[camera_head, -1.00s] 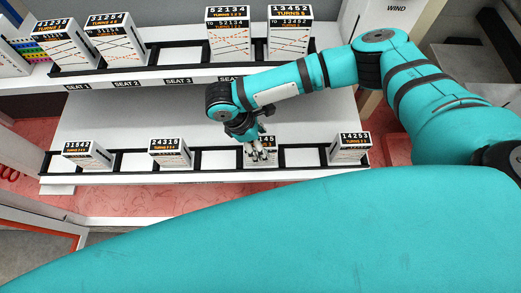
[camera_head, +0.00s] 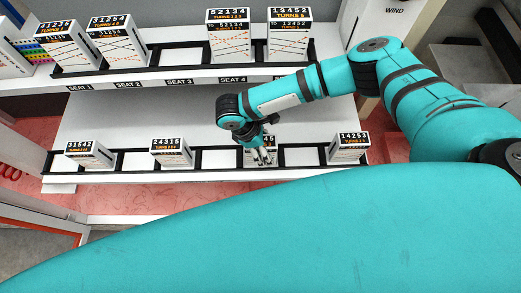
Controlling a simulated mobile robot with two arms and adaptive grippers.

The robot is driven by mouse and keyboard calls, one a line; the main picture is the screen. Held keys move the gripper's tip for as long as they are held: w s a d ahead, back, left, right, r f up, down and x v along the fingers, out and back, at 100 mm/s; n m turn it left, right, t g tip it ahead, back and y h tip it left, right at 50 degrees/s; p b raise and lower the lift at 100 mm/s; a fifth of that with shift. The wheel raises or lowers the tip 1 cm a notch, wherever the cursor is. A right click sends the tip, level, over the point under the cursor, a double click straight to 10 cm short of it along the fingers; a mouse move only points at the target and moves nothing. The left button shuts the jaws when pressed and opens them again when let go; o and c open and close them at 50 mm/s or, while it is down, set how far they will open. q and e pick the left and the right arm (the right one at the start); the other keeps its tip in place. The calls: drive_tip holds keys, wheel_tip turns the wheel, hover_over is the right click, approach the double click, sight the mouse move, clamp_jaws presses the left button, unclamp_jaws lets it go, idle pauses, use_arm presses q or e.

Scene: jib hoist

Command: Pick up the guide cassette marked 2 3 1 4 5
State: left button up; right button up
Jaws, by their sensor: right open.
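A white cassette (camera_head: 270,140) stands in the lower rack, between the 24315 and 14253 cassettes. Only the final digits 45 of its black label show; my right gripper covers the rest. My right gripper (camera_head: 262,157) is open, with its fingers pointing down in front of this cassette's face. I cannot tell whether the fingers touch it. My left gripper is not in view.
The lower rack (camera_head: 120,160) also holds cassettes 31542 (camera_head: 88,155), 24315 (camera_head: 171,153) and 14253 (camera_head: 348,149), with empty bays between. Several cassettes, including 52134 (camera_head: 230,38) and 13452 (camera_head: 289,38), stand on the upper shelf above seat labels.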

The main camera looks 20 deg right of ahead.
drive_tip(key=shift+c, duration=0.4)
clamp_jaws()
